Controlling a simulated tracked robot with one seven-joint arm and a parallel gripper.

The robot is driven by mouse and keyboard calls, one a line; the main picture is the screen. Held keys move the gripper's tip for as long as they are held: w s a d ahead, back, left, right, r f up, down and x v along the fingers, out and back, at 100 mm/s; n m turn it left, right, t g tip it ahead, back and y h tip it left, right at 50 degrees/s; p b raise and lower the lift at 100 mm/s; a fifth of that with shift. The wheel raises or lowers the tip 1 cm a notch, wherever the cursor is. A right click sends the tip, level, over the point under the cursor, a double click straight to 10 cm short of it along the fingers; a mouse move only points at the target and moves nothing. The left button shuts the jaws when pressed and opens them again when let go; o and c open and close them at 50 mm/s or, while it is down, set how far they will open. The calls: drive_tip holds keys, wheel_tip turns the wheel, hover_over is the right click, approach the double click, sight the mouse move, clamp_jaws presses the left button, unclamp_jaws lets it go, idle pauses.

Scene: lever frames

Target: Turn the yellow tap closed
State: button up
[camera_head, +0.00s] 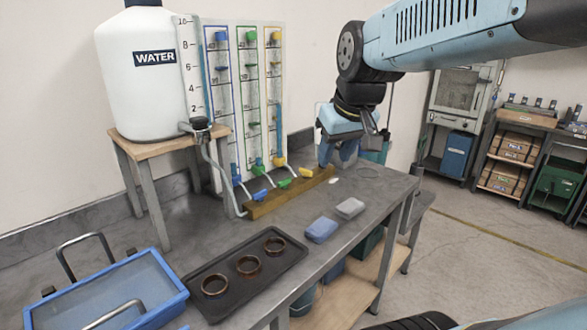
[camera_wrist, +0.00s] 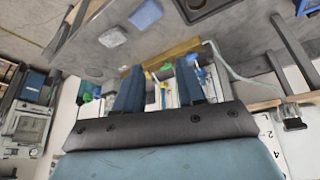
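The yellow tap (camera_head: 305,172) sits at the right of a row on a wooden bar (camera_head: 262,207) along the bench. The green tap (camera_head: 285,184) and blue tap (camera_head: 259,196) are to its left. Its handle is too small to read its exact angle. My gripper (camera_head: 335,160) is just right of the yellow tap and apart from it in the head view, above the bar's right end. In the wrist view, my gripper (camera_wrist: 158,72) has its two blue fingers apart, with nothing held. A yellow part (camera_wrist: 165,66) shows between and beyond the fingertips.
A white water tank (camera_head: 140,85) stands on a wooden stand at the left. Clear tubes with coloured fittings rise on a panel (camera_head: 248,105) behind the taps. A black tray (camera_head: 225,308) with copper rings, a blue block (camera_head: 321,230) and a grey block (camera_head: 350,208) lie in front.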

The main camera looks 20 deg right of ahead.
drive_tip(key=w+d+n, duration=0.1)
drive_tip(key=w, duration=0.9)
drive_tip(key=n+g+y, duration=0.1)
drive_tip(key=n+y, duration=0.1)
drive_tip(key=n, duration=0.2)
hover_over(307, 170)
drive_tip(key=s+d, duration=0.3)
drive_tip(key=s, duration=0.1)
wheel_tip(307, 170, down, 11)
drive_tip(key=x, duration=1.3)
drive_tip(key=shift+s+a+f, duration=0.15)
drive_tip(key=shift+a+f, duration=0.15)
drive_tip(key=shift+f, duration=0.05)
drive_tip(key=shift+c, duration=0.3)
clamp_jaws()
